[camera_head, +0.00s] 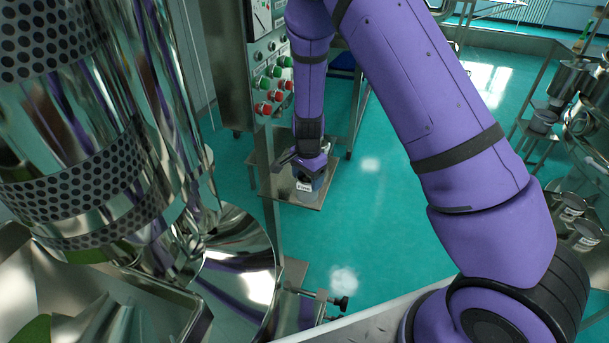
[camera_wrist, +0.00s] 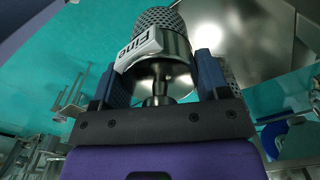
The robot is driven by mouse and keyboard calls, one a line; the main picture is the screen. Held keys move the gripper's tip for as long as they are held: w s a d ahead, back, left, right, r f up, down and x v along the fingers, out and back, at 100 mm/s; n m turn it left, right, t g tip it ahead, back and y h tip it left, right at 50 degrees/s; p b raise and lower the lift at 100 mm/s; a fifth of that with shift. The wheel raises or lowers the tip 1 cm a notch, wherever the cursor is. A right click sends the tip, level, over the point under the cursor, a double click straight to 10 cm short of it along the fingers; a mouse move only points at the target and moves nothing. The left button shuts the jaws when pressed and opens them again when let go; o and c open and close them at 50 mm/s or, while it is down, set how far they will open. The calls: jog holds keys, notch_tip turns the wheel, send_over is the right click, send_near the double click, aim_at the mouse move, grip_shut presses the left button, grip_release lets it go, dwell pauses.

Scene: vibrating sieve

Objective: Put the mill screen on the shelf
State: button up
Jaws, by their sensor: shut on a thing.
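My gripper (camera_head: 307,177) is shut on the mill screen (camera_wrist: 162,20), a silver perforated metal cylinder. It has a white label reading "Fine" (camera_wrist: 140,50) and a narrow neck between my two blue fingers in the wrist view. In the head view my gripper is low over a small steel shelf plate (camera_head: 272,182) beside the control cabinet. The screen is mostly hidden there; only its white label (camera_head: 303,187) shows. I cannot tell whether the screen touches the plate.
A large shiny sieve machine with perforated bands (camera_head: 75,185) fills the left. A control cabinet with green and red buttons (camera_head: 272,85) stands close to my forearm. A rack with metal vessels (camera_head: 568,78) and labelled cans (camera_head: 572,203) stands at right. Green floor between is clear.

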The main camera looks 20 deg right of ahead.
aim_at(305, 175)
jog(key=shift+w+d+f, duration=0.15)
jog(key=shift+w+f, duration=0.5)
jog(key=shift+w, duration=0.25)
jog(key=shift+w+d+f, duration=0.15)
jog(key=shift+w+f, duration=0.55)
jog(key=shift+w, duration=0.2)
jog(key=shift+w+d+f, duration=0.15)
jog(key=shift+w+f, duration=0.5)
jog(key=shift+w, duration=0.25)
jog(key=shift+f, duration=0.1)
jog(key=o, duration=1.1)
